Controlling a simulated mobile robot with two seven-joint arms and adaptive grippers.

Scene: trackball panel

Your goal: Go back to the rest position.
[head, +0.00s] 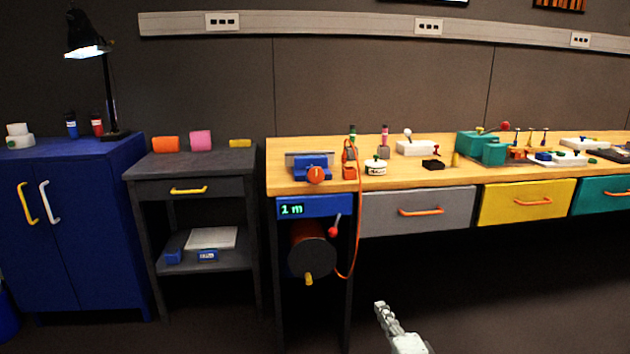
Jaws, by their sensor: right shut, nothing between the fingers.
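My right gripper (381,308) shows at the bottom of the head view, right of centre. It is shut and empty, low in front of the wooden workbench (450,180) and apart from it. My left gripper is not in view. No trackball panel can be made out for certain among the small items on the bench.
A blue cabinet (95,220) with a lit lamp (88,45) stands at the left, beside a grey side table (160,175). Under the bench's left end is a cable reel (312,257) with an orange cable (355,240). Drawers, including a yellow one (500,207), are shut. Floor before the bench looks clear.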

